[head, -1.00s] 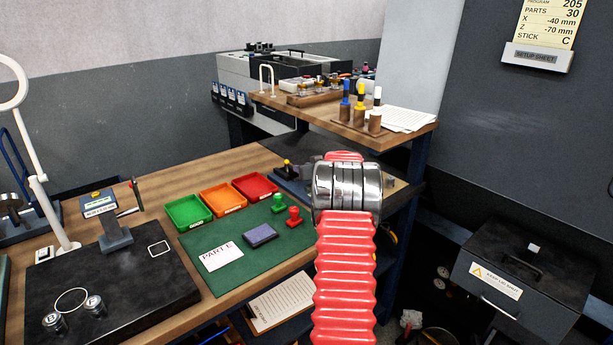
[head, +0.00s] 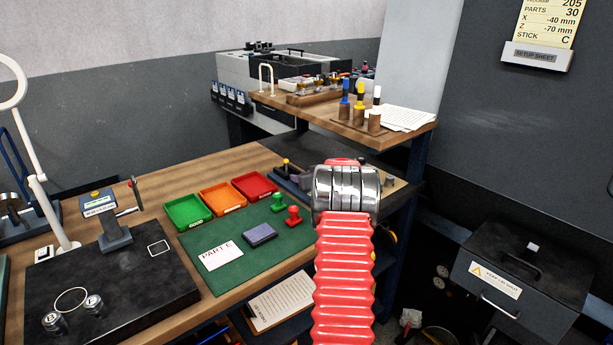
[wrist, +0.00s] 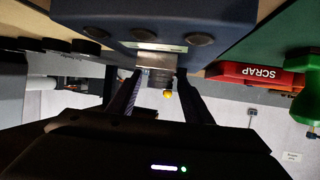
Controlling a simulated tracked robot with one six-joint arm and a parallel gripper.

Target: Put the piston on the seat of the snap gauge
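In the wrist view, which is upside down, my gripper (wrist: 160,82) has its two dark fingers against the sides of a short grey metal cylinder, which I take for the piston (wrist: 158,60). The cylinder is close to a blue body with round dark fittings and a pale label, apparently the snap gauge (wrist: 165,18). I cannot tell whether the cylinder touches the seat. A small yellow tip shows near the cylinder. In the head view, the blue base (head: 291,186) shows left of my arm, which hides the gripper and piston.
Red (head: 254,187), orange (head: 225,194) and green (head: 188,211) trays stand on the bench left of my arm. Green (head: 279,203) and red (head: 293,216) stamps stand on the green mat (head: 235,275). A shelf (head: 300,109) with wooden-handled tools rises behind.

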